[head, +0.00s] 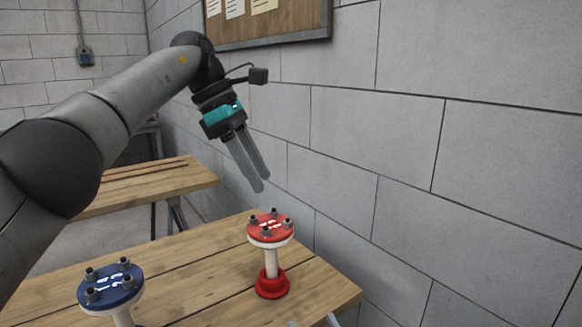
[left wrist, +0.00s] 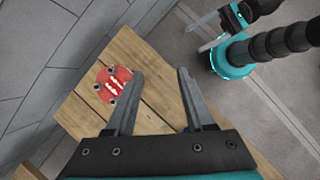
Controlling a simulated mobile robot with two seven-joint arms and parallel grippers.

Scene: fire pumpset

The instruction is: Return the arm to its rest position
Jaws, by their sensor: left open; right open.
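My left gripper (head: 261,182) hangs in the air above and just behind the red-topped stand (head: 270,228), fingers pointing down. Its fingers are apart with nothing between them, as the left wrist view (left wrist: 160,73) also shows. The stand is upright on the wooden table, with a white stem and red base. Its red disc (left wrist: 112,84) lies left of the fingers in the left wrist view. What looks like my right gripper (left wrist: 198,36) shows at the upper right there, fingers apart and empty, clear of the table.
A blue-topped stand (head: 111,285) is at the near left of the wooden table (head: 205,285), cut off below. A second wooden table (head: 150,185) stands behind. A grey block wall (head: 400,130) runs close along the right, with a notice board (head: 290,20) above.

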